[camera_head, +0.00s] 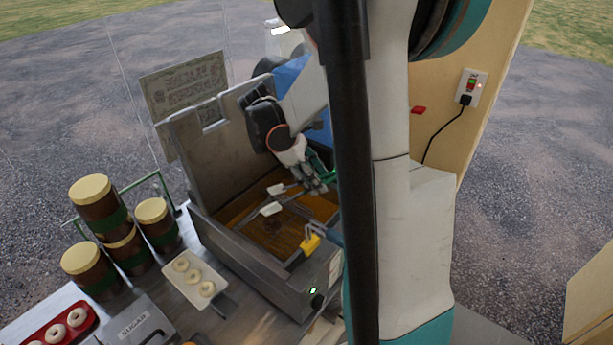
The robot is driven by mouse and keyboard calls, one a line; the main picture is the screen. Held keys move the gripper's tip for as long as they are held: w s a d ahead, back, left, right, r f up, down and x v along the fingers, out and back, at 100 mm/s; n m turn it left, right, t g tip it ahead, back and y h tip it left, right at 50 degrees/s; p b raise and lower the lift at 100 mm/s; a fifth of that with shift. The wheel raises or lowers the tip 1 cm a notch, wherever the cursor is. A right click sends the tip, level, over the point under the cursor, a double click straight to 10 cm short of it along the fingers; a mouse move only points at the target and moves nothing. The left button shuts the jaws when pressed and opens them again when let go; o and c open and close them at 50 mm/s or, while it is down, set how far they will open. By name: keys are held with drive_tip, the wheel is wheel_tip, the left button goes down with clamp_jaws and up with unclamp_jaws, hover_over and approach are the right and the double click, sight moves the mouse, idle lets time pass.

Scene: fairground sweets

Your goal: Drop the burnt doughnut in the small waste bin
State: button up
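My gripper (318,184) hangs over the back right part of a metal fryer (262,278) full of brown oil. My arm and its dark fingers are small here and partly hidden by the dark column, so I cannot tell whether it is open or shut on something. A dark round patch (273,226) shows in the oil, left of and nearer than my gripper; it may be the burnt doughnut, but it is too dim to be sure. I cannot make out a small waste bin.
Two pale-handled tools (272,208) lie across the fryer.

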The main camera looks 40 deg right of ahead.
wheel_tip(320, 180, down, 10)
drive_tip(key=b, duration=0.7)
drive_tip(key=shift+w, duration=0.1)
drive_tip(key=c, duration=0.9)
drive_tip(key=shift+r+p, duration=1.6)
drive_tip(key=shift+r, duration=0.9)
